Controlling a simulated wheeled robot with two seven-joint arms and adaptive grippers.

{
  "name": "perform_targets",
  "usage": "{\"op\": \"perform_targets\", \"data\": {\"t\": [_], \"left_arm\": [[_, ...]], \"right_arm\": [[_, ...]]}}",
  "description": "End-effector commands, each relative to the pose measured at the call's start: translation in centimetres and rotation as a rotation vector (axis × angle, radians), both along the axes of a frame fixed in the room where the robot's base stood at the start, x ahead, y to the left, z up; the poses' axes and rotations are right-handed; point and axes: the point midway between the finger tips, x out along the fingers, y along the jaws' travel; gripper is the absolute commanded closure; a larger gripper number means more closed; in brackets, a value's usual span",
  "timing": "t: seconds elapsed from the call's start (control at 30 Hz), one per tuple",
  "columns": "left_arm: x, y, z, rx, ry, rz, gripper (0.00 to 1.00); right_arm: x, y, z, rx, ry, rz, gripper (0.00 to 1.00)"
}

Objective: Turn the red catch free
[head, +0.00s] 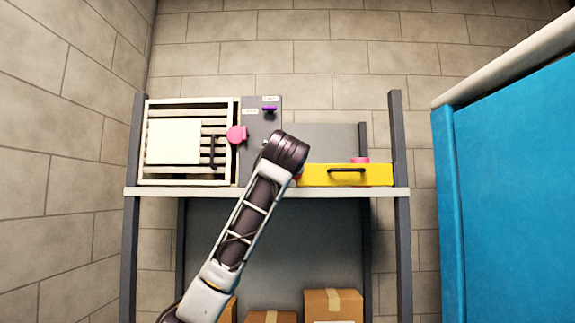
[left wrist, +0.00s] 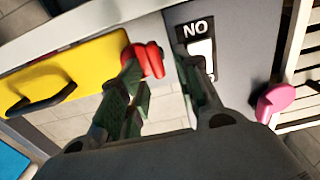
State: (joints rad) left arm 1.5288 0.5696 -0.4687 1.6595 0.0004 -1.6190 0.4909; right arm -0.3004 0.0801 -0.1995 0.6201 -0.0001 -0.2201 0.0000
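The red catch (left wrist: 150,60) shows in the left wrist view, at the side of the yellow drawer (left wrist: 75,72) beside a grey panel (left wrist: 240,40). My left gripper (left wrist: 160,75) is open. One fingertip is right at the catch, and the other is across the gap over the grey panel; I cannot tell whether the near finger touches the catch. In the head view my left arm reaches up to the shelf, and its end hides the gripper and most of the catch area. The yellow drawer (head: 318,174) is there, just right of the arm. My right gripper is not in view.
A white switch (left wrist: 202,55) under a lettered label is close to one finger. A pink knob (head: 237,134) is beside the slatted vent (head: 190,182). A purple lever (head: 269,110) is above. Cardboard boxes (head: 333,305) stand below the shelf. A blue panel (head: 510,190) fills the right.

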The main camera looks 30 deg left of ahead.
Motion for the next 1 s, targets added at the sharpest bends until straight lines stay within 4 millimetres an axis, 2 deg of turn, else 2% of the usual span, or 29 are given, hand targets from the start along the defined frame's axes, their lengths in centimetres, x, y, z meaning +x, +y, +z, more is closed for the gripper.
{"op": "perform_targets", "data": {"t": [0.4,0.43,0.6,0.7,1.0], "left_arm": [[0.48,0.28,-0.08,-0.001,0.001,0.0,0.67],[0.48,0.28,-0.08,-0.001,0.001,0.0,0.68],[0.47,0.27,-0.07,-0.001,0.001,0.0,0.9],[0.47,0.27,-0.07,-0.001,0.001,0.0,1.0],[0.46,0.27,-0.09,-0.008,-0.004,-0.001,1.0]], "right_arm": [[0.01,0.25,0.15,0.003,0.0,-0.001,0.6],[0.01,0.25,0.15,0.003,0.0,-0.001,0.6],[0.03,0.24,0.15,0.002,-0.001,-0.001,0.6],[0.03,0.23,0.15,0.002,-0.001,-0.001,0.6],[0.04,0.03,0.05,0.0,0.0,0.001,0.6]]}}
